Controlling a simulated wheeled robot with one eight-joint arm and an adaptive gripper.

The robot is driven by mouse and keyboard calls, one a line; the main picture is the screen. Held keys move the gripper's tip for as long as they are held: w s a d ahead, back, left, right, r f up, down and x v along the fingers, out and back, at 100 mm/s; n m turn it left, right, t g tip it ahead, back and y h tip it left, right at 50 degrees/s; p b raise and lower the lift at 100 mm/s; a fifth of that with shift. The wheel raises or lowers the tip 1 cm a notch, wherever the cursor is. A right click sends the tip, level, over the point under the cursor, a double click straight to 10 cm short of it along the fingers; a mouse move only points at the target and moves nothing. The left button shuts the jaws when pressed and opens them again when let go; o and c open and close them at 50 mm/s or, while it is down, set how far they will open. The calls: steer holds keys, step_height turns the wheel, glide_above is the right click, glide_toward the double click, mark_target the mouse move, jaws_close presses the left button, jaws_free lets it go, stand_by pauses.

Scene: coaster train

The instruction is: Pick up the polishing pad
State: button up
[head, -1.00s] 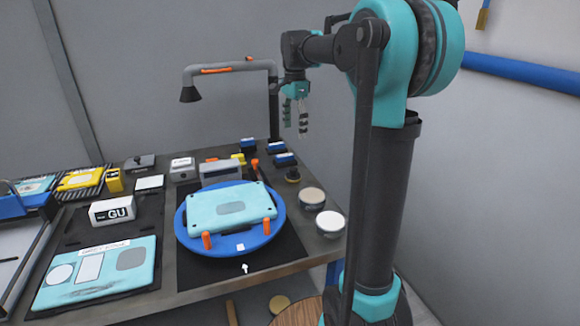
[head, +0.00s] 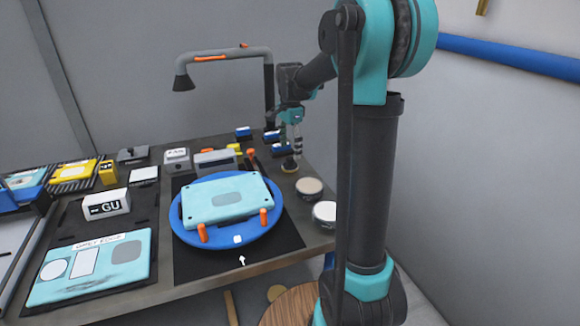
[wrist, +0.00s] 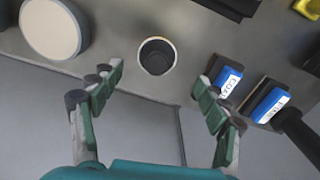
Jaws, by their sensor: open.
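A small dark round piece with a tan rim (head: 290,166), which looks like the polishing pad, sits near the bench's right edge in the head view. In the wrist view this polishing pad (wrist: 157,56) is ahead, between and just beyond the fingertips. My gripper (head: 294,147) hangs above it, pointing down, and partly hides it in the head view. In the wrist view my gripper (wrist: 159,78) is open and empty, one finger on each side. I see no contact with the pad.
A beige-topped round tin (wrist: 52,27) is left of the pad in the wrist view; blue labelled blocks (wrist: 226,82) are close on the right. A white-topped tin (head: 326,212) and a blue turntable (head: 240,240) bearing a teal panel (head: 228,202) are nearby.

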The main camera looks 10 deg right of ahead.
mark_target(290, 158)
steer(key=shift+s+f, duration=0.15)
steer(key=shift+f, duration=1.15)
steer(key=shift+s+f, duration=0.1)
steer(key=shift+f, duration=1.2)
steer(key=shift+r, duration=0.1)
steer(key=c, duration=1.5)
